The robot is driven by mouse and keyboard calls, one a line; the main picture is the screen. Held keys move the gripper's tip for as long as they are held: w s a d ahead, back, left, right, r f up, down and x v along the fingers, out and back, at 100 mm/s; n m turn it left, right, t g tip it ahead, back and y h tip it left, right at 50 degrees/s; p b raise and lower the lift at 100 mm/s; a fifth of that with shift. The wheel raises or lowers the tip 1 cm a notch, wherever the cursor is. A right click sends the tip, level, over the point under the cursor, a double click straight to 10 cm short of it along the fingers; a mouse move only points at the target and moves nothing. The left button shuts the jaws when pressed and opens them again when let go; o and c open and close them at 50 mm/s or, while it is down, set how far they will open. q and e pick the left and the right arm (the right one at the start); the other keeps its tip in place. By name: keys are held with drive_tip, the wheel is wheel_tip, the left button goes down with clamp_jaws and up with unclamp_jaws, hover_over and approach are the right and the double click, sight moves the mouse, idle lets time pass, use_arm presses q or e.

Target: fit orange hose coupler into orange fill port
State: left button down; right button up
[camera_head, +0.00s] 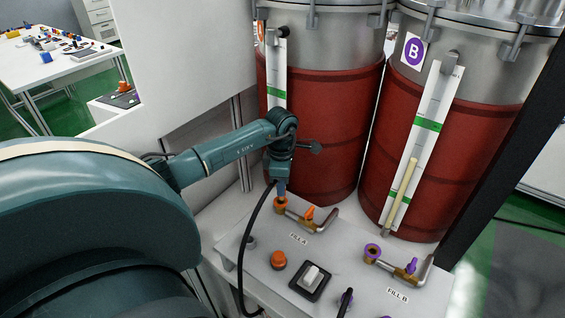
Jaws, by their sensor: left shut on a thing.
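The orange fill port (281,203) is the orange-ringed opening at the back left of the panel, beside the label FILL A. My left gripper (281,186) comes down from above and is right over this port. It is shut on the hose coupler, which is mostly hidden by the gripper; a black hose (256,213) runs from there down to the lower left. The coupler's end and the port overlap in this view, so I cannot tell whether it is seated or just above. My right gripper is not in view.
The panel (330,237) also carries an orange valve handle (309,213), an orange knob-like part (278,260), a switch (312,276) and a purple-ringed port (372,250) by FILL B. Two red-banded tanks (325,135) stand close behind. A white table (60,65) is far left.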

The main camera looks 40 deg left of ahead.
use_arm(q)
drive_tip(key=shift+s+f+b, duration=0.1)
drive_tip(key=shift+f+b, duration=0.75)
drive_tip(key=shift+f, duration=0.05)
drive_tip(key=shift+r, duration=0.15)
